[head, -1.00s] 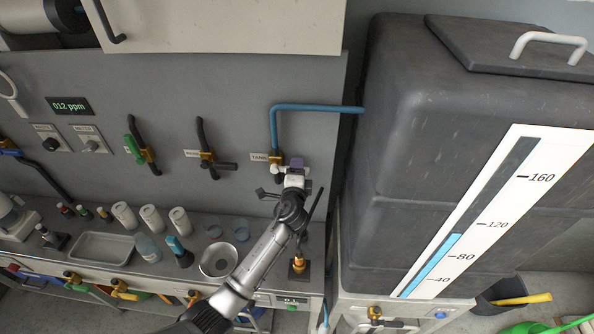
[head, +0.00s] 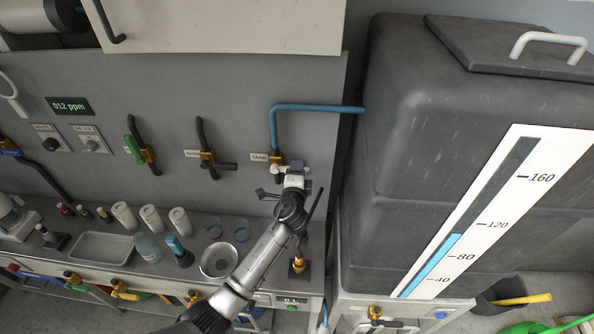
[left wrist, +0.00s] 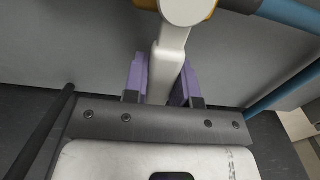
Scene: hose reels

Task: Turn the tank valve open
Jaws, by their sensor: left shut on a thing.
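The tank valve (head: 277,159) sits on the grey wall panel beside the "TANK" label (head: 259,157), where a blue pipe (head: 274,125) comes down to it. In the left wrist view its pale lever handle (left wrist: 170,60) hangs from a round hub, with a bit of brass behind it. My left gripper (left wrist: 162,82) is shut on this handle, with a purple pad on each side of it. In the head view my left gripper (head: 296,168) covers most of the valve. My right gripper is not in view.
A large grey tank (head: 400,110) with a level scale (head: 490,215) stands close on the right. Other valves (head: 205,155) line the panel to the left. A steel bowl (head: 218,260), cups and bottles crowd the bench below my arm. A brass fitting (head: 298,265) stands near the arm.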

